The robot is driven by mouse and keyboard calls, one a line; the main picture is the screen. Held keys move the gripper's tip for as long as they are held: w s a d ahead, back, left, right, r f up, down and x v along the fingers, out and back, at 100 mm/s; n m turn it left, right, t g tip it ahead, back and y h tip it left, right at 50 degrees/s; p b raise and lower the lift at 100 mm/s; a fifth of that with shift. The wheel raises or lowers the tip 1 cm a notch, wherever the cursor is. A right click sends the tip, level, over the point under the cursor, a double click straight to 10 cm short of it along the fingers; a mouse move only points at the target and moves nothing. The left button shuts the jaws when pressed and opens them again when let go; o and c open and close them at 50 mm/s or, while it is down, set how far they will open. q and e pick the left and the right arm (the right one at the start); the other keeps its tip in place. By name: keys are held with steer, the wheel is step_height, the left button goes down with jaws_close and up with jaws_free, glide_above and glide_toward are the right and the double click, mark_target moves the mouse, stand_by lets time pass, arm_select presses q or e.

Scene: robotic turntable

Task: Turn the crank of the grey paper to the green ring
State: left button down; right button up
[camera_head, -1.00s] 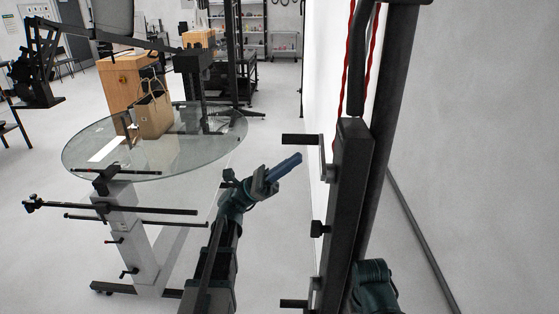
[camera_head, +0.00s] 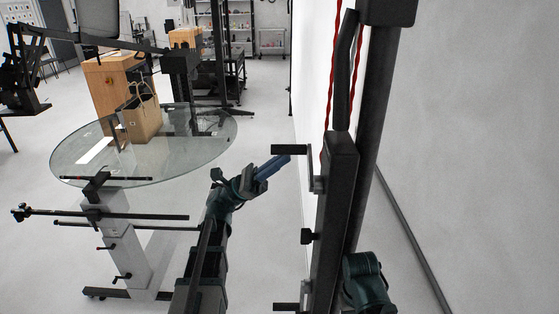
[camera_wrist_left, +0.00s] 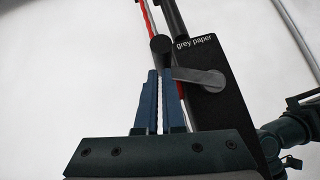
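The crank labelled "grey paper" has a black handle (camera_head: 289,149) on a short grey arm (camera_head: 312,172), mounted on a dark upright post (camera_head: 335,215). In the left wrist view the handle's round end (camera_wrist_left: 160,44) sits just beyond the fingertips, and the grey crank arm (camera_wrist_left: 200,77) runs right from it under the label. My left gripper (camera_head: 284,160) has blue fingers pointing at the handle from below left. The green ring cannot be seen. My right gripper is out of view.
A black knob (camera_head: 308,236) and a lower handle (camera_head: 286,306) stick out left from the post. Red cords (camera_head: 332,85) run up beside it. White wall lies behind the post.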

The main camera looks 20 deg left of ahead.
arm_select(q)
steer(key=shift+s+r, duration=0.1)
steer(key=shift+r, duration=0.25)
